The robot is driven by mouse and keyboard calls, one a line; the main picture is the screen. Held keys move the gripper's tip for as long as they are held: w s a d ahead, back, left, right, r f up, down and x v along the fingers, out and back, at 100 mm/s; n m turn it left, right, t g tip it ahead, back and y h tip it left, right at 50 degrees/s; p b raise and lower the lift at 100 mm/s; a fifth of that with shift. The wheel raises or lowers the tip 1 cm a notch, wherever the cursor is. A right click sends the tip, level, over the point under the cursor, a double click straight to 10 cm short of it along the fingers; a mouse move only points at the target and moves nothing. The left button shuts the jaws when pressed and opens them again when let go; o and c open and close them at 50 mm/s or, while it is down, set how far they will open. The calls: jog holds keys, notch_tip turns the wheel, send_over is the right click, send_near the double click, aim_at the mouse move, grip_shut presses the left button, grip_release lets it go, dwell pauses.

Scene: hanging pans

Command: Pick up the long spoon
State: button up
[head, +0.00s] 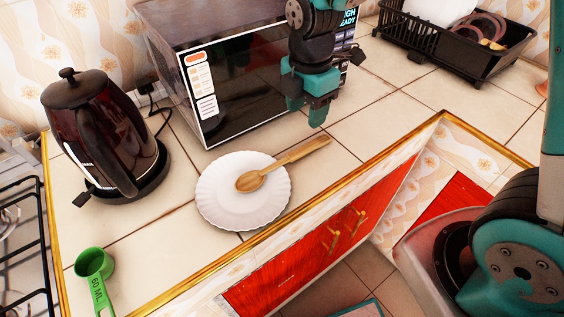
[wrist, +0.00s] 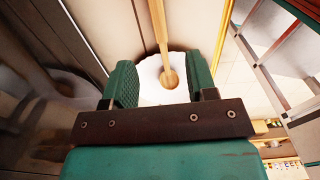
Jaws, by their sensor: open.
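The long wooden spoon (head: 283,163) lies with its bowl on a white scalloped plate (head: 225,208) on the tiled counter. Its handle sticks out past the plate's rim to the upper right. My gripper (head: 306,116) is open and empty above the counter, in front of the microwave and near the handle's end. In the wrist view the spoon (wrist: 160,35) runs down between the two green fingers of my gripper (wrist: 163,85), with its bowl over the plate (wrist: 150,78). The fingers appear apart from the spoon.
A microwave (head: 230,95) stands close behind the plate. A dark kettle (head: 105,140) stands at the left, and a green measuring cup (head: 92,268) at the front left. A black dish rack (head: 460,45) is at the back right. Counter tiles right of my gripper are clear.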

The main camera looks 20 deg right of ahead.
aim_at(301, 150)
notch_tip(301, 150, down, 11)
jog(key=shift+w+a+f+p, duration=0.1)
jog(key=shift+w+p, duration=0.05)
jog(key=shift+p, duration=0.25)
jog(key=c, duration=1)
